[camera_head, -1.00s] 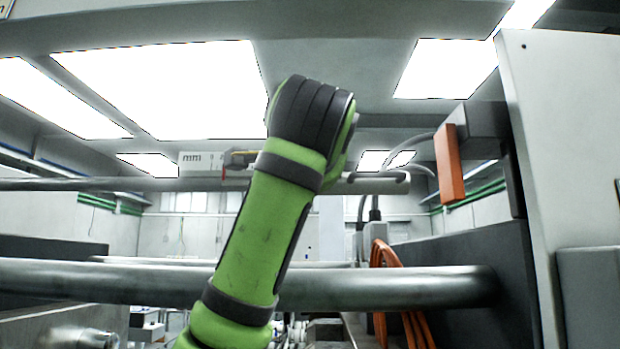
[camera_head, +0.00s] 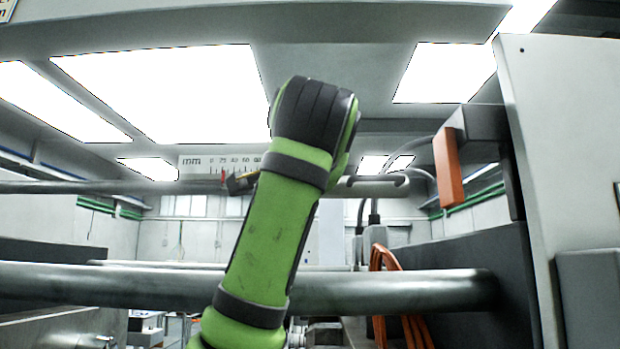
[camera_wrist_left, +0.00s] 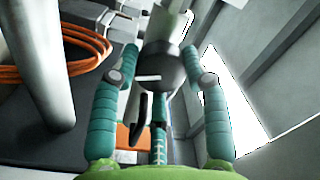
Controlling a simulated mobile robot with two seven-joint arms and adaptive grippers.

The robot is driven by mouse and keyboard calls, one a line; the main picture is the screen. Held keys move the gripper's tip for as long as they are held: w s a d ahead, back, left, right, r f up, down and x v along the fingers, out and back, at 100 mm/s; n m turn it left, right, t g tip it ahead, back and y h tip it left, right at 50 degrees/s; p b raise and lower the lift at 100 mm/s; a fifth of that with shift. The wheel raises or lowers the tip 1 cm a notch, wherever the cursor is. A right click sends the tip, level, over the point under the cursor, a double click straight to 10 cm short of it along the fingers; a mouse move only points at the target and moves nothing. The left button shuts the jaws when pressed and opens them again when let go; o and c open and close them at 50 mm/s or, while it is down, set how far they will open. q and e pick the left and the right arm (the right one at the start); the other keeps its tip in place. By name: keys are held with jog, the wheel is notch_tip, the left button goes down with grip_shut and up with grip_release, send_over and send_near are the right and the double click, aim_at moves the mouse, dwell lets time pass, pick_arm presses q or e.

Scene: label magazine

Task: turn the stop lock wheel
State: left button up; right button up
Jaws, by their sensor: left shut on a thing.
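In the left wrist view, a dark round wheel (camera_wrist_left: 165,70) with a short white mark on its face sits between the two teal-padded fingers of my left gripper (camera_wrist_left: 159,60). The gripper is shut on the wheel, with a finger at each side. A pale cylindrical part rises beyond the wheel. A dark curved piece (camera_wrist_left: 141,112) hangs below it. In the head view, my green arm stands across the middle and hides the gripper and wheel. My right gripper is in neither view.
A white millimetre scale (camera_head: 195,162) with a red pointer (camera_head: 222,176) shows left of my arm. A small dark tilted piece (camera_head: 240,184) is below it. Thick grey bars (camera_head: 400,290) cross the head view. An orange block (camera_head: 448,168) and orange cables (camera_head: 385,258) are at right.

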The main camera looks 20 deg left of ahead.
pick_arm(q)
jog(key=shift+s+r, duration=0.1)
jog(key=shift+r, duration=0.1)
jog(key=o, duration=1.2)
jog(key=shift+c, duration=0.2)
jog(key=shift+f, duration=0.1)
jog(key=v, duration=1.1)
jog(key=shift+s+d, duration=0.15)
jog(key=shift+s, duration=0.2)
jog(key=shift+f, duration=0.15)
